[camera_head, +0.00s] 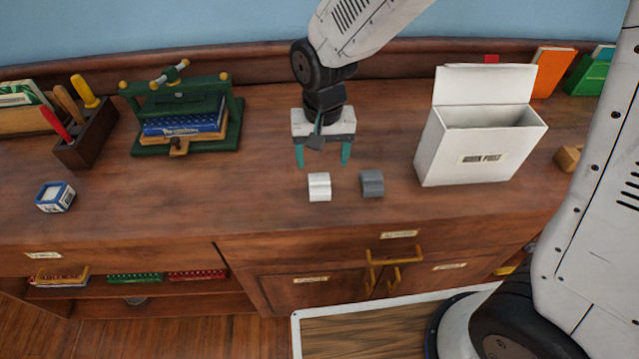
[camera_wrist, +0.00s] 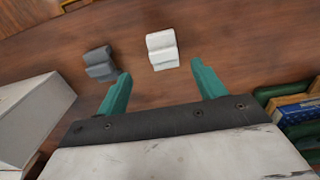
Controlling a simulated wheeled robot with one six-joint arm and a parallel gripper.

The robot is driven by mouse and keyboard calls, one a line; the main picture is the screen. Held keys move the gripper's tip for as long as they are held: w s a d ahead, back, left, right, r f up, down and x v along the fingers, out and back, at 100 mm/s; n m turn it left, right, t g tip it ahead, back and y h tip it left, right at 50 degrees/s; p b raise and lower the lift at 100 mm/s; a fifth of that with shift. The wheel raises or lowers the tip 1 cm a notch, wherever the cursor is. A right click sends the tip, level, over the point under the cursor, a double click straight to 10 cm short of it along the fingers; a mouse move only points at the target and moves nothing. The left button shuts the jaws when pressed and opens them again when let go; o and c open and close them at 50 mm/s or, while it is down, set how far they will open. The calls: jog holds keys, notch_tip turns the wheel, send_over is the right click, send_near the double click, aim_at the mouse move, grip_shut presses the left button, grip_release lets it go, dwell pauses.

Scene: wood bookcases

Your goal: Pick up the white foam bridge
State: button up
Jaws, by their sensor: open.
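The white foam bridge (camera_head: 319,187) lies on the wooden counter near its front edge. A grey bridge of the same shape (camera_head: 372,183) lies just to its right. My gripper (camera_head: 322,165) is open and empty, its teal fingers pointing down behind and above the two bridges. In the wrist view the white bridge (camera_wrist: 162,50) sits beyond the fingertips, between the two fingers' lines. The grey bridge (camera_wrist: 100,63) is near the left fingertip there. My gripper (camera_wrist: 160,82) touches neither bridge as far as I can see.
A white box with a raised lid (camera_head: 480,140) stands right of the bridges. A green press holding books (camera_head: 233,130) and a dark tool holder (camera_head: 88,140) stand left. A small blue-and-white box (camera_head: 55,197) is far left. The counter (camera_head: 240,195) left of the white bridge is clear.

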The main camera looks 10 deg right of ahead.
aim_at(320, 181)
jog(key=f, duration=0.8)
jog(key=shift+a+f, duration=0.1)
jog(key=shift+a, duration=0.2)
jog(key=shift+c, duration=0.3)
jog(key=c, duration=1)
